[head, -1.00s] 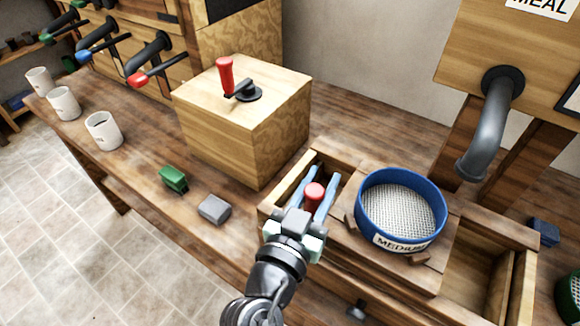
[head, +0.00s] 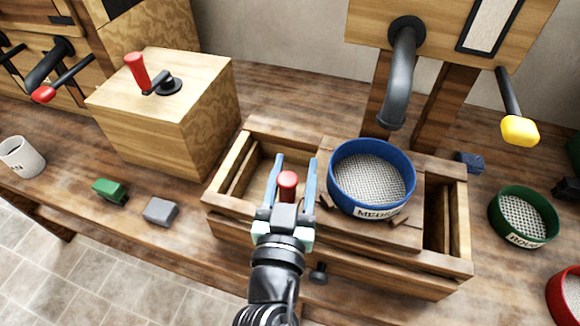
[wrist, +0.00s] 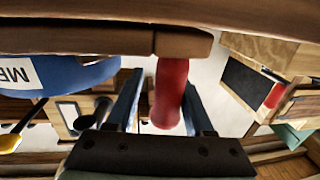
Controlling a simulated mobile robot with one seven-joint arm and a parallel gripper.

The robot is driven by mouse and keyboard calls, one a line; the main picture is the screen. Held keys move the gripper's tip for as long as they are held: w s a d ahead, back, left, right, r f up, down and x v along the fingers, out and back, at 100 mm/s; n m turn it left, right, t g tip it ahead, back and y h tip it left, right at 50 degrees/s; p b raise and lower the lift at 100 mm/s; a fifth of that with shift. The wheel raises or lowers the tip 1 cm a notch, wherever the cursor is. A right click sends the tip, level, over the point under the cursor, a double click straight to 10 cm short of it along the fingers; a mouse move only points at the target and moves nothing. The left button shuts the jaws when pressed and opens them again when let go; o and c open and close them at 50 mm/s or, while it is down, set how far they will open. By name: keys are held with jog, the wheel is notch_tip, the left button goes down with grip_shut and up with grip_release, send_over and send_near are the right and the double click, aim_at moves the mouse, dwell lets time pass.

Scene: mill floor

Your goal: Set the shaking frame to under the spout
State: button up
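The shaking frame (head: 408,238) is a wooden carriage in a long wooden box on the bench, with empty gaps left and right of it. A blue-rimmed sieve (head: 372,178) labelled MEDIUM sits on it between small wooden blocks. The grey spout (head: 398,85) hangs behind the sieve and slightly right of its middle. A red handle (head: 288,180) stands at the frame's left side; it also shows in the wrist view (wrist: 171,95). My gripper (head: 295,160) is open, its blue fingers on either side of the handle. The wrist view shows a gap beside the left finger.
A wooden box with a red-handled crank (head: 160,120) stands to the left. Green (head: 110,190) and grey (head: 160,211) blocks lie before it. Green (head: 524,217) and red (head: 566,295) sieves stand right. A yellow-ended lever (head: 515,115) hangs beside the spout.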

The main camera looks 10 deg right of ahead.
jog(key=shift+o, duration=0.4)
jog(key=shift+a, duration=0.1)
jog(key=shift+s+a+f, duration=0.1)
jog(key=shift+s, duration=0.1)
jog(key=b+v, duration=0.2)
jog(key=v, duration=1)
jog(key=shift+s+b, duration=0.2)
jog(key=shift+b, duration=0.1)
